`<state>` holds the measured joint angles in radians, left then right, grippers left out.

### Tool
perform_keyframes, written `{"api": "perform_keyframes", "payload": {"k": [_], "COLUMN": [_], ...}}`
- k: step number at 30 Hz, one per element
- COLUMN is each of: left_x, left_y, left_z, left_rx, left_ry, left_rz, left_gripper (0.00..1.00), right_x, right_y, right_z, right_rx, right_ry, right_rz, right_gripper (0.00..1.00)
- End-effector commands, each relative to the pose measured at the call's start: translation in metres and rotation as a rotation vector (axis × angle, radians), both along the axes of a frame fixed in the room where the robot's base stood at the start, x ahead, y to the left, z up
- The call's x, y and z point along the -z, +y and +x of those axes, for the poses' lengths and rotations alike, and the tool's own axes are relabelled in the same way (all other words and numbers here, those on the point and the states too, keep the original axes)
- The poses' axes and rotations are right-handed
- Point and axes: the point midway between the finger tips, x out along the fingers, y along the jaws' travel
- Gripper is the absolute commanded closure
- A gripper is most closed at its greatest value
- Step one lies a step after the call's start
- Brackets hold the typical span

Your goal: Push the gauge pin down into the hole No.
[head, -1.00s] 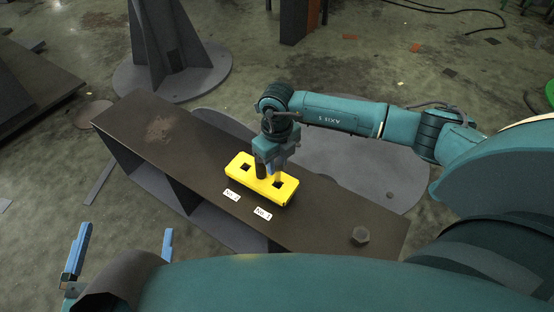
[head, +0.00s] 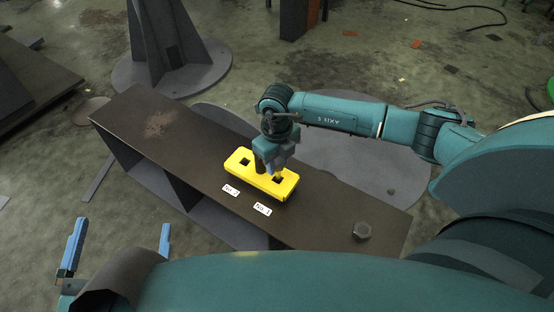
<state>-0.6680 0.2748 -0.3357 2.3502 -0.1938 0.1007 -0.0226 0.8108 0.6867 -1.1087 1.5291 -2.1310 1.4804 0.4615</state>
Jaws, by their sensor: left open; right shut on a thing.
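The yellow block (head: 283,191) lies on the dark bench, with two square holes in its top. A small white label reading No. 2 (head: 231,190) lies in front of its left hole, and one reading No. 1 (head: 263,209) in front of its right hole. My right gripper (head: 271,170) points down just above the block, between the two holes and closer to the right one. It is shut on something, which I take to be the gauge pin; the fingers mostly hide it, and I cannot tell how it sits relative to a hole. My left gripper (head: 118,243) is open and empty at the lower left.
The dark bench (head: 330,215) runs from upper left to lower right. The bench's left part is clear. A grey pedestal (head: 168,45) stands on the floor behind.

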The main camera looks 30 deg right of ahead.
Motion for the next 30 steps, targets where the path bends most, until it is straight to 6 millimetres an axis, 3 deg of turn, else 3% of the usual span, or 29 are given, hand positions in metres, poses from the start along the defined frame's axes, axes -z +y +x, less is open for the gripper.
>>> {"api": "perform_keyframes", "payload": {"k": [1, 30], "left_x": [0.019, 0.038], "left_y": [-0.001, -0.003], "left_z": [-0.002, -0.003], "left_rx": [0.002, 0.008], "left_ry": [0.041, 0.045], "left_rz": [0.011, 0.006], "left_gripper": [0.00, 0.00], "right_x": [0.004, 0.029], "right_y": [0.000, 0.000], "right_z": [0.000, 0.000], "right_rx": [0.000, 0.000], "right_ry": [-0.001, 0.000], "right_rz": [0.000, 0.000], "right_gripper": [1.00, 1.00]}}
